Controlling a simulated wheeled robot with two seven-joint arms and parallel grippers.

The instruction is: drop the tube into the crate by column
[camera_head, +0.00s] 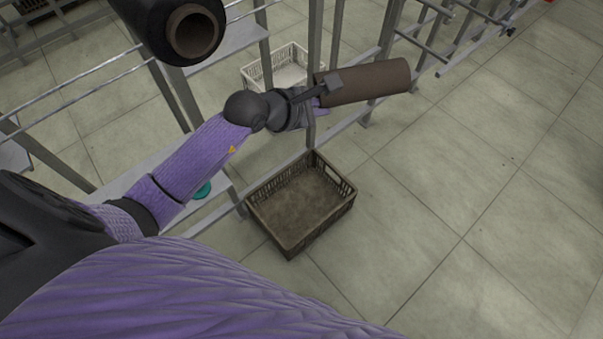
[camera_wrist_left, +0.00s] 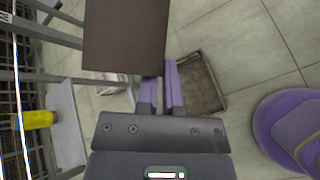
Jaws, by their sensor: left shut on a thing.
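A brown cardboard tube (camera_head: 365,83) is held at its left end by my left gripper (camera_head: 322,92). The tube is nearly level and points right. It also shows in the left wrist view (camera_wrist_left: 125,35), just beyond the two purple fingers (camera_wrist_left: 160,85). A dark brown slatted crate (camera_head: 298,205) stands on the floor beside a metal column, lower and nearer than the tube. Its inside looks empty. The crate also shows in the left wrist view (camera_wrist_left: 205,100), to the right of the fingers. My right gripper is in neither view.
A metal rack (camera_head: 314,60) with upright posts and rails runs behind my left arm. A white crate (camera_head: 285,68) stands behind it. A dark bobbin (camera_head: 190,35) sits at upper left. A yellow bobbin (camera_wrist_left: 38,119) shows in the wrist view. Tiled floor (camera_head: 480,190) is free at right.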

